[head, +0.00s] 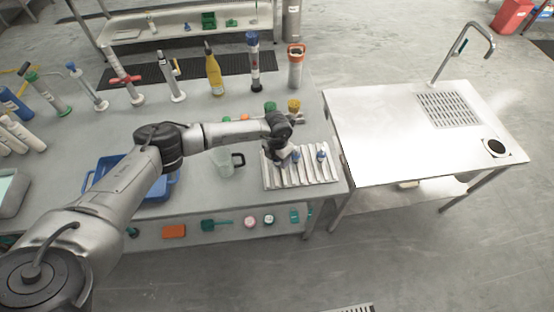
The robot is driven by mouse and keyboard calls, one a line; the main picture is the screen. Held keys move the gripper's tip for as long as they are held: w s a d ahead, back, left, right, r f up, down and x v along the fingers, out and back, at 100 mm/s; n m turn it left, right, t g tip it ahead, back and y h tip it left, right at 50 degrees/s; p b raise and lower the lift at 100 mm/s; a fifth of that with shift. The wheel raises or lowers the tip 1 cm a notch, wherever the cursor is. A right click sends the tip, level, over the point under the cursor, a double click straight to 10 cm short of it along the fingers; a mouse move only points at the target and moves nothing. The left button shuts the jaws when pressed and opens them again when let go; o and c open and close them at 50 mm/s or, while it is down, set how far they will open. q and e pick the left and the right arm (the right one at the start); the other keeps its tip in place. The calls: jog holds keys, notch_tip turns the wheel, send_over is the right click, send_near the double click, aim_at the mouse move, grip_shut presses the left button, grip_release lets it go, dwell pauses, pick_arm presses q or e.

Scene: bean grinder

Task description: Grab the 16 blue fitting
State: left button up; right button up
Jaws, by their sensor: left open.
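Two small blue fittings stand on a ribbed metal rack at the right end of the grey table. One blue fitting (321,155) is near the middle of the rack; the other (295,155) is to its left, close to my gripper. No size marking can be read on either. My left gripper (279,159) is open and points down over the left part of the rack, beside the nearer blue fitting. The arm's wrist hides part of the rack's back left. I cannot tell whether the fingers touch anything. My right gripper is out of view.
A clear mug (228,164) stands left of the rack, with a blue tray (104,170) farther left. Green (270,106) and yellow (293,106) fittings stand behind the rack. Several tools and bottles line the table's back. A sink table (385,130) adjoins at right.

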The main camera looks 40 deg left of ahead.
pick_arm(q)
jog(key=shift+f, duration=0.35)
jog(key=c, duration=1)
